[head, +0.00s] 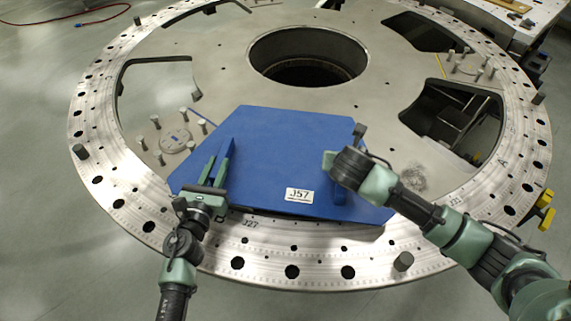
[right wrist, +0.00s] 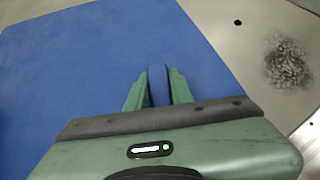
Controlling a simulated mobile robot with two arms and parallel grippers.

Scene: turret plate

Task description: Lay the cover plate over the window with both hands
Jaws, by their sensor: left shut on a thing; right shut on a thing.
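The blue cover plate (head: 275,150), with a white J57 label (head: 299,195), lies flat over the front part of the round metal turret plate (head: 215,65). It also fills much of the right wrist view (right wrist: 70,60). The window under it is hidden. My left gripper (head: 216,170) is shut on the plate's left upright handle (head: 226,147). My right gripper (head: 335,168) is shut on the right handle (head: 338,196); the right wrist view shows its fingers (right wrist: 158,84) on both sides of that handle. A dark strip shows under the front edge; I cannot tell whether the plate touches the metal.
Upright pins (head: 156,122) stand close to the cover plate's left side. More pins (head: 452,55) stand at the right rear. A large central hole (head: 308,57) and other open windows (head: 455,115) surround the cover. A yellow clamp (head: 546,208) sits on the right rim.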

